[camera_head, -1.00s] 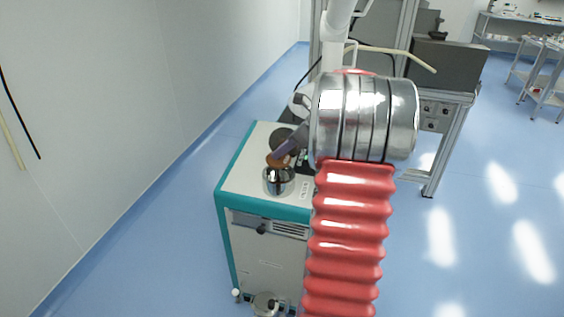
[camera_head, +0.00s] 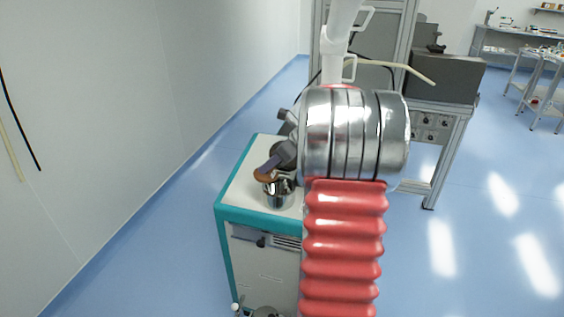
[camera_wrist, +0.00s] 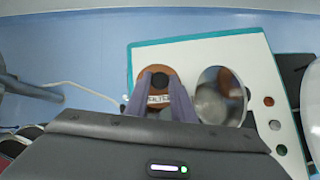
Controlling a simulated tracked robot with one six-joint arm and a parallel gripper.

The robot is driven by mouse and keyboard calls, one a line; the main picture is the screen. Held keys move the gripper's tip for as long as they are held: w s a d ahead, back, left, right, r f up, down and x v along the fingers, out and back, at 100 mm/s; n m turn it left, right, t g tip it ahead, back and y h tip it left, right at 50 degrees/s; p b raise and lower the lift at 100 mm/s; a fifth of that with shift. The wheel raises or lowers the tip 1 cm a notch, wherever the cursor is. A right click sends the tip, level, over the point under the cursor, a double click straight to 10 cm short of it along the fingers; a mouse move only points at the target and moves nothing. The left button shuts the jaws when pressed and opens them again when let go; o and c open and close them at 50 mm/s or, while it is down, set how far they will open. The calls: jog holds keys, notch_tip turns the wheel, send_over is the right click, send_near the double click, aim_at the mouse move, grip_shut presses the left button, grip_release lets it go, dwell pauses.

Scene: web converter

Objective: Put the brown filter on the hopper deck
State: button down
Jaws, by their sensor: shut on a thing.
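The brown filter (camera_wrist: 142,77) is a round brown disc with a black knob and a white label. My gripper (camera_wrist: 158,84) has its two purple fingers shut on it. In the head view the brown filter (camera_head: 263,176) is tilted at the tip of my gripper (camera_head: 268,167), beside and just above the rim of a shiny metal cup. The white, teal-edged machine top (camera_head: 245,185), apparently the hopper deck, is below. I cannot tell the gap beneath the filter.
The metal cup (camera_head: 278,193) stands on the machine top; it also shows right of the filter in the wrist view (camera_wrist: 212,98). Several small round buttons (camera_wrist: 268,101) are at the right. My arm hides the top's right part in the head view. A wall (camera_head: 120,110) stands left.

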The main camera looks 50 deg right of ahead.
jog(key=w+a+f+m, duration=0.1)
jog(key=w+a+f, duration=0.1)
jog(key=a, duration=0.8)
jog(key=w+a+f+m+h, duration=0.1)
jog(key=w+a, duration=0.4)
jog(key=a, duration=0.6)
jog(key=w+a+f+h, duration=0.1)
jog(key=w+a+f, duration=0.1)
jog(key=a, duration=0.9)
jog(key=shift+w+f+m, duration=0.35)
jog(key=shift+w+m, duration=0.05)
jog(key=shift+w, duration=0.3)
jog(key=shift+s, duration=0.1)
